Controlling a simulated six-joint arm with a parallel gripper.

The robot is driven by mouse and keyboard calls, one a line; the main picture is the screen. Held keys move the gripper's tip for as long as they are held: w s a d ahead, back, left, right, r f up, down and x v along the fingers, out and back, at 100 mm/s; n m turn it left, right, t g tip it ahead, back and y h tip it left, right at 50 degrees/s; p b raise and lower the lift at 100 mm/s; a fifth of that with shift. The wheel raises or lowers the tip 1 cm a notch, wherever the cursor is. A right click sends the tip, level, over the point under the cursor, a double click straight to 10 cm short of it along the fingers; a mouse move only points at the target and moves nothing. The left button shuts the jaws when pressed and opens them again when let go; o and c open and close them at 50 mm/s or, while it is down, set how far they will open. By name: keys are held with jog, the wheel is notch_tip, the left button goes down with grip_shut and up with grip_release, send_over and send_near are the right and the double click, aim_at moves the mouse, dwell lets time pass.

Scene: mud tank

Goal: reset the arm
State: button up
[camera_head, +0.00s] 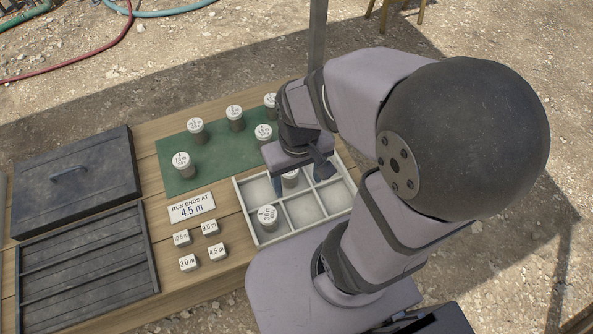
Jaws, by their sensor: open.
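My gripper (298,181) is open, pointing down over the back row of the white divided tray (262,240). A pale-lidded sample jar (290,178) stands in the tray below and between the fingers; the gripper partly hides it, and I cannot tell whether the fingers touch it. Another lidded jar (267,216) stands in the tray's front left compartment. My arm comes in from the right and hides part of the tray's right side.
A green mat (207,158) holds several lidded jars (182,164). A sign reading "RUN ENDS AT 4.5 m" (192,207) and several small depth labels (217,252) lie left of the tray. A dark lid (75,180) and slatted box (85,265) are at the left. A post (317,35) rises behind.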

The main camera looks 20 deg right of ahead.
notch_tip(320, 180, down, 4)
jog(key=b, duration=0.4)
